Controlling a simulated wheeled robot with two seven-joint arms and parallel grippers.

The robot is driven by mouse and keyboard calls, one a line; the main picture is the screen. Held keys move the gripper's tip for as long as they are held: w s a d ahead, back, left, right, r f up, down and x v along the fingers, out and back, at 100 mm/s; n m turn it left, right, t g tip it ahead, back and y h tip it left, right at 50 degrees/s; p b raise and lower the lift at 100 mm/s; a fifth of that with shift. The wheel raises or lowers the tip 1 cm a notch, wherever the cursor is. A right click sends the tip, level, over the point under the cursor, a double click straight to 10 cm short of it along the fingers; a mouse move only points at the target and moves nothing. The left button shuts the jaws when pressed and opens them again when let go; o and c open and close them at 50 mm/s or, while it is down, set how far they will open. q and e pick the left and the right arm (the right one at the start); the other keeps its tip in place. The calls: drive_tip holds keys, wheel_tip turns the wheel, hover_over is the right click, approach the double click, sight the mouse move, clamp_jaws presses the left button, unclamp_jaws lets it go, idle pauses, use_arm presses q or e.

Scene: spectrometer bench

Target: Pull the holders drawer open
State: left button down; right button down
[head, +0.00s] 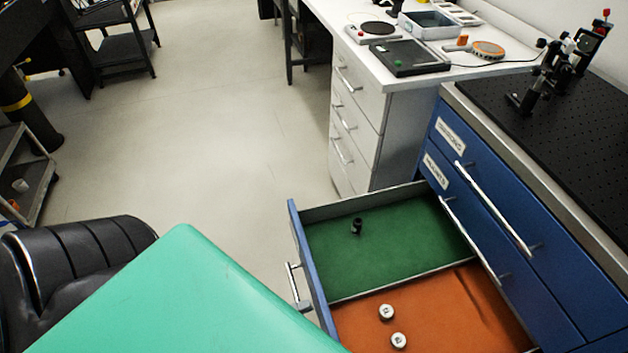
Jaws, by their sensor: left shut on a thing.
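A drawer (312,262) stands pulled out from the blue cabinet (560,265), below two closed labelled drawers. I take it for the holders drawer; its own label is out of sight. Its front carries a silver handle (292,286). Inside, a small black piece (357,226) stands on a green liner, and two small silver round pieces (387,312) (398,341) sit on an orange liner. My left gripper is at the handle, shut on it; a large teal part of my own body covers most of that spot, and the fingers barely show. My right gripper is out of view.
A black breadboard (560,130) with optical mounts tops the cabinet. A white desk (470,72) with drawers stands behind the open drawer, holding a tray and instruments. Black carts stand at the left. The floor (220,140) between is clear.

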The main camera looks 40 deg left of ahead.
use_arm(q)
drive_tip(key=shift+s+a, duration=0.2)
drive_tip(key=shift+s, duration=0.05)
drive_tip(key=c, duration=1.6)
unclamp_jaws()
drive_tip(key=shift+c, duration=0.2)
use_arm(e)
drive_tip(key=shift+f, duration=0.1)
